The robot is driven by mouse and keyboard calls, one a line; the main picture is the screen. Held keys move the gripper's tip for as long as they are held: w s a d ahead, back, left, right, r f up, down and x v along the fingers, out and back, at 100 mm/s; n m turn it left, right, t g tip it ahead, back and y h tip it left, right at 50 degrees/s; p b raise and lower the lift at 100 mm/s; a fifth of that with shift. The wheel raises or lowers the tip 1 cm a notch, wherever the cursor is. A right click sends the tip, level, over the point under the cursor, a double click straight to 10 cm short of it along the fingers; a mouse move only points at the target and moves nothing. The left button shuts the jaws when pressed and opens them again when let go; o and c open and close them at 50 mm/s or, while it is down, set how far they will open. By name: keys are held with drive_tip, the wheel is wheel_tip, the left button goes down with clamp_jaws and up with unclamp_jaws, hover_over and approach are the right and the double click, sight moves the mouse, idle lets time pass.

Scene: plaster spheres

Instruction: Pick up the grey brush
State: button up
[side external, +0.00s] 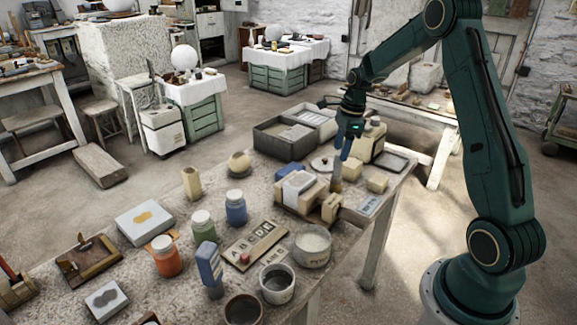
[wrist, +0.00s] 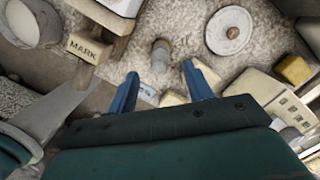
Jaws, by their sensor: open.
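My gripper (side external: 344,152) is over the far right part of the cluttered table, pointing down. In the wrist view its two blue fingers (wrist: 160,74) are apart with nothing between them. A small grey upright piece (wrist: 160,55), which looks like the brush, stands just beyond the fingertips, roughly in line with the gap. In the side view a slim upright piece (side external: 337,178) shows just below the fingers and seems to be the same thing. Its bristles cannot be made out clearly.
A block marked MARK (wrist: 88,47) lies left of the grey piece. In the side view a white-topped block (side external: 298,184) stands close left, and jars and a letter board (side external: 255,243) fill the table's nearer part.

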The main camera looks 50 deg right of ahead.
sight(339, 154)
drive_tip(key=shift+w+a+f, duration=0.1)
drive_tip(key=shift+a+f, duration=0.05)
drive_tip(key=shift+f, duration=0.7)
drive_tip(key=shift+w+a+f, duration=0.1)
drive_tip(key=shift+w+f, duration=0.05)
drive_tip(key=shift+f, duration=0.7)
drive_tip(key=shift+w+a+f, duration=0.1)
drive_tip(key=shift+a+f, duration=0.05)
drive_tip(key=shift+f, duration=0.7)
drive_tip(key=c, duration=1.1)
drive_tip(key=shift+r, duration=0.2)
wheel_tip(339, 154, up, 20)
drive_tip(key=shift+f, duration=0.15)
